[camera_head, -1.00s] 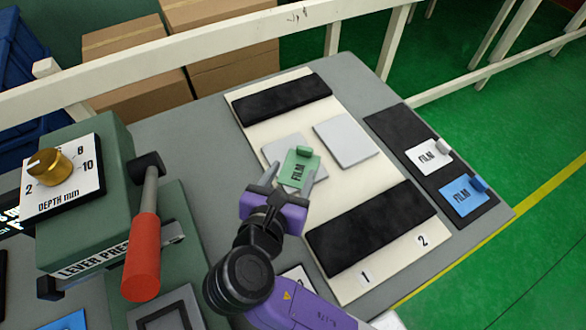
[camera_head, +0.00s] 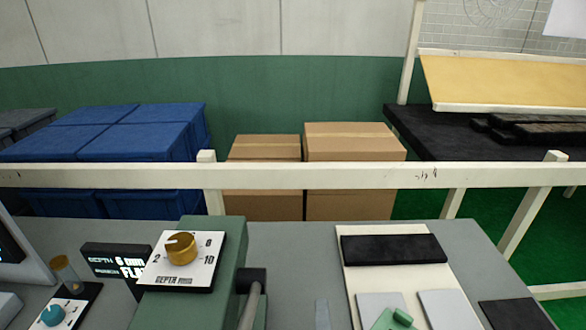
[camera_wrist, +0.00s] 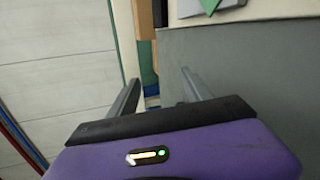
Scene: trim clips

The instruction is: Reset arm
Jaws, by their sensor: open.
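My gripper (camera_wrist: 160,78) is open and empty in the wrist view, its two grey fingers apart with nothing between them. In the head view most of it is out of frame; a thin grey piece (camera_head: 322,314) at the bottom edge may be a fingertip. The green film piece (camera_head: 384,321) lies on the left light-grey plate (camera_head: 372,301), cut off by the bottom edge. Its corner also shows at the top of the wrist view (camera_wrist: 210,5), apart from the fingers.
The lever press (camera_head: 232,255) with its gold depth knob (camera_head: 181,248) stands left of the cream board (camera_head: 350,270). A second grey plate (camera_head: 450,308) is beside the first. A white rail (camera_head: 300,176) runs behind the table, with cardboard boxes (camera_head: 354,142) and blue bins (camera_head: 150,140) beyond.

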